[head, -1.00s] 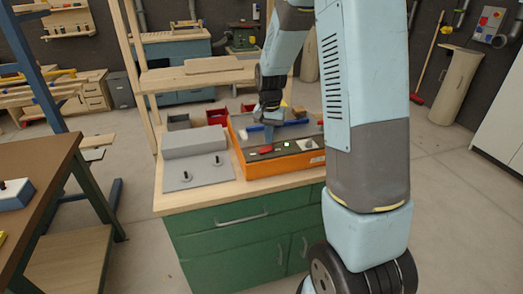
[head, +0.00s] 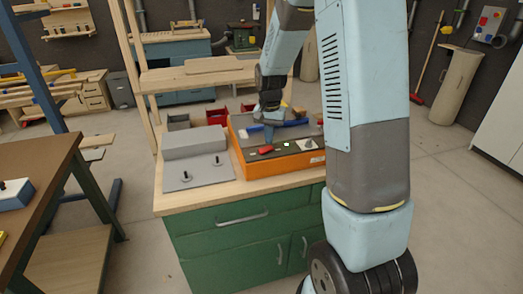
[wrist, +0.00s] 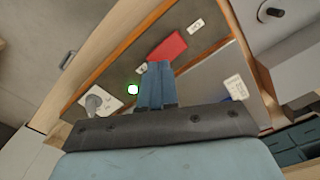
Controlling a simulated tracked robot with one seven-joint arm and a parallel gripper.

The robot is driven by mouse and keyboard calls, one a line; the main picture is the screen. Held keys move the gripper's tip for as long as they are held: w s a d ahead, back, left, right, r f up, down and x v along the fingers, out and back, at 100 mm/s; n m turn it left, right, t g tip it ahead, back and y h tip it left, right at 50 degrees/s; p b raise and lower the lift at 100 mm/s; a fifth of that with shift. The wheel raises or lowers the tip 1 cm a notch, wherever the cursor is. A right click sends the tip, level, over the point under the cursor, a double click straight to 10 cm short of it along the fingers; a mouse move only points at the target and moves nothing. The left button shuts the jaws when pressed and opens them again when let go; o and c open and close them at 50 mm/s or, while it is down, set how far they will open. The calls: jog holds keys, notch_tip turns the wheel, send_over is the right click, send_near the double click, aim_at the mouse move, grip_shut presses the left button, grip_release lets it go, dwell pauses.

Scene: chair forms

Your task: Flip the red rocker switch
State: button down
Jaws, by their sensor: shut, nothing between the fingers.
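The red rocker switch (head: 265,150) sits on the dark top panel of an orange-sided box (head: 285,165) on the workbench. In the wrist view the red rocker (wrist: 168,47) lies just beyond my fingertips, slightly to their right. My gripper (wrist: 155,68) has its blue fingers together with nothing between them. In the head view my gripper (head: 268,134) points down over the panel, behind the switch. Whether the fingertips touch the panel or the switch's edge cannot be told. A lit green lamp (wrist: 132,89) and a grey knob (wrist: 97,102) are on the same panel.
A grey block with a plate (head: 200,172) carrying two dark pegs stands left of the box. Red bins (head: 217,116) and a wooden shelf (head: 200,75) are behind. A blue bar (head: 292,123) lies at the panel's back. The bench's front strip is clear.

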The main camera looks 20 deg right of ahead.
aim_at(269, 148)
jog(key=shift+f, duration=1.25)
dwell(0.9)
jog(key=shift+r, duration=3.5)
jog(key=shift+r, duration=0.1)
jog(key=s+r+n+t, duration=0.2)
jog(key=s+r, duration=0.4)
jog(key=s, duration=0.3)
jog(key=s+a+r+n+t, duration=0.1)
jog(key=s+r, duration=0.4)
jog(key=s, duration=0.5)
jog(key=s+r+n+t, duration=0.2)
jog(key=s+r, duration=0.4)
jog(key=s, duration=0.3)
jog(key=shift+s+a+r+n+t, duration=0.2)
jog(key=shift+r+n+t, duration=0.1)
jog(key=shift+n, duration=0.2)
